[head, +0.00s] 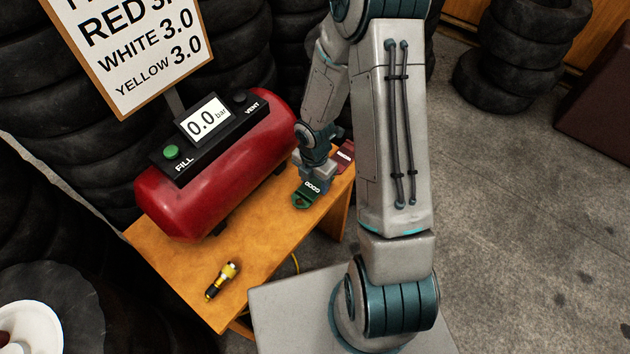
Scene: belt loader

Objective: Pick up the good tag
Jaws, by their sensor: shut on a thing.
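The good tag (305,196) is a green tag with white lettering that reads "GOOD". It is at the right part of the wooden table (262,254), beside the red tank. My gripper (312,180) is over the tag from above and is shut on it. The gripper's fingers are small in this view and partly merge with the tag. I cannot tell whether the tag touches the table or is just above it. A dark red tag (345,154) lies just behind the gripper, partly hidden by my arm.
A red compressor tank (213,180) with a panel reading "0.0 bar" and FILL and VENT buttons stands on the table. A yellow and black tool (222,280) lies at the table's front. A sign (135,50) rises above. Tyre stacks (70,150) stand behind.

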